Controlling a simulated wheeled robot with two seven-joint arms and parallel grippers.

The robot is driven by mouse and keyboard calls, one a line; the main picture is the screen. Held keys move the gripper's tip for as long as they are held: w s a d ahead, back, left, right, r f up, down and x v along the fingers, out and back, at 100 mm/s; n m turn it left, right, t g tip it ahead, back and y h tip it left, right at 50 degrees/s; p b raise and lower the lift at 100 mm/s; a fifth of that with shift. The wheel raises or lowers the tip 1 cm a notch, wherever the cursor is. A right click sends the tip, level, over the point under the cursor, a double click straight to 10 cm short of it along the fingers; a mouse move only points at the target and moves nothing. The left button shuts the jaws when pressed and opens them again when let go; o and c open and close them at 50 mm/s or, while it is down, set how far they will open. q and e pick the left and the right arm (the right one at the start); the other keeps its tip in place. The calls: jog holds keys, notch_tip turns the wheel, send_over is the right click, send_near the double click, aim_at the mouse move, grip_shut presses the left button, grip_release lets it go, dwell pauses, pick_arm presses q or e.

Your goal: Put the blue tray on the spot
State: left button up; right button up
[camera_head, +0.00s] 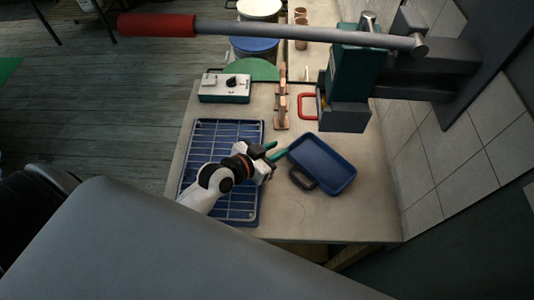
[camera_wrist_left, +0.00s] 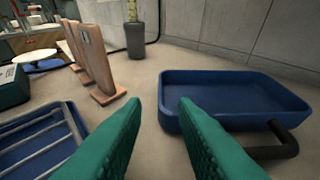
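The blue tray (camera_head: 322,163) is a shallow rectangular tray lying at an angle on the table, with a dark handle (camera_head: 303,179) on its near-left side. In the left wrist view the tray (camera_wrist_left: 235,95) sits to the right, its handle (camera_wrist_left: 275,143) at the lower right. My left gripper (camera_head: 276,151) has green fingers and is just left of the tray, apart from it. The fingers (camera_wrist_left: 160,103) are open with nothing between them. A faint round outline (camera_head: 372,211) shows on the tabletop to the tray's lower right; I cannot tell for sure that it is the spot. My right gripper is not in view.
A blue wire rack (camera_head: 223,132) lies under my left arm. Wooden stands (camera_head: 281,112) and a control box (camera_head: 225,88) are behind it. A press with a red lever grip (camera_head: 157,25) overhangs the back right. The tabletop (camera_head: 300,215) in front is bare; a tiled wall borders the right.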

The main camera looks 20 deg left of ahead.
pick_arm(q)
jog(key=shift+v, duration=1.55)
